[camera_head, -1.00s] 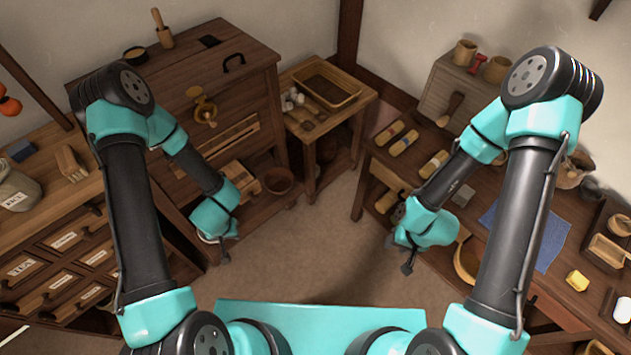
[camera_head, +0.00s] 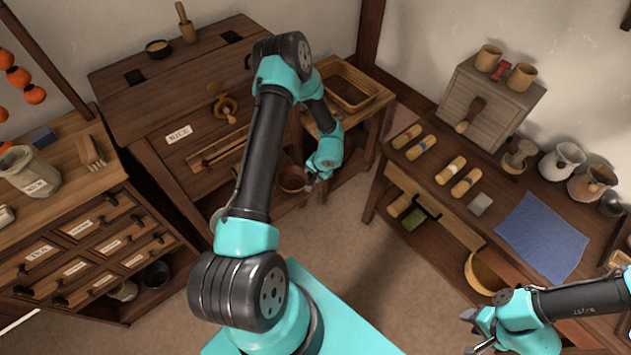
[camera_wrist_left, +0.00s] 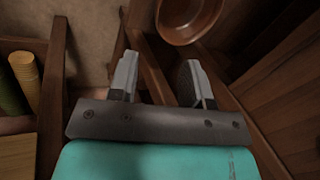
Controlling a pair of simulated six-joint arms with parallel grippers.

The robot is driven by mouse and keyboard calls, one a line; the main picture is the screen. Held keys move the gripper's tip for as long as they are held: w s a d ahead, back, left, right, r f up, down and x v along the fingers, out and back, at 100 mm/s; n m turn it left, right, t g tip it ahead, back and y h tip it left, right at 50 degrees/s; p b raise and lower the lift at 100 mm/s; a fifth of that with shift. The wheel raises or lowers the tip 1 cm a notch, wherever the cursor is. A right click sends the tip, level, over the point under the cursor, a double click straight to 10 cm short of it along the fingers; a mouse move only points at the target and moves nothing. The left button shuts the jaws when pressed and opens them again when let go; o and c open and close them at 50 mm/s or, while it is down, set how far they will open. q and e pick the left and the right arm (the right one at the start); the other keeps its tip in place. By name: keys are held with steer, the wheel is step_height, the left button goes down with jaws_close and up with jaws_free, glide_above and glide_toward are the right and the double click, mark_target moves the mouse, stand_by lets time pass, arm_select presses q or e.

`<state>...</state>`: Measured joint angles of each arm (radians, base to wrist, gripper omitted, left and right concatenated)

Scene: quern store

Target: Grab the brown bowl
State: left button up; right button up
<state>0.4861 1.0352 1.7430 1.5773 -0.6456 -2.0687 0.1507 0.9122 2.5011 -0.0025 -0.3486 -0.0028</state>
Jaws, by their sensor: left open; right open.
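The brown bowl (camera_head: 292,180) sits low on the ledge at the foot of the big wooden chest, in the middle of the head view. It also shows at the top of the left wrist view (camera_wrist_left: 190,18), cut off by the frame edge and seemingly empty. My left gripper (camera_head: 311,184) is just right of the bowl in the head view. In the left wrist view my left gripper (camera_wrist_left: 159,62) is open and empty, its fingers apart from the bowl. My right gripper (camera_head: 476,334) is open at the bottom right, far from the bowl.
The wooden chest (camera_head: 190,90) rises behind the bowl. A small side table (camera_head: 365,125) with a tray (camera_head: 347,84) stands close right of my left gripper. The right workbench (camera_head: 420,180) holds several rolls and a blue cloth (camera_head: 543,236). Floor (camera_head: 345,235) in the middle is clear.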

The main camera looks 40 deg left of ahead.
arm_select(q)
steer(key=shift+w+r, duration=0.15)
steer(key=shift+w, duration=0.4)
glide_toward(293, 182)
steer(key=d, duration=0.1)
steer(key=d+f, duration=0.1)
steer(key=d, duration=0.2)
steer(key=shift+w+d+f, duration=0.15)
steer(key=shift+w+f, duration=0.05)
steer(key=shift+f, duration=0.2)
steer(key=shift+s+x, duration=0.15)
steer(key=shift+x, duration=1.15)
steer(key=shift+s+x, duration=0.15)
steer(key=shift+x, duration=1.15)
steer(key=shift+d, duration=0.1)
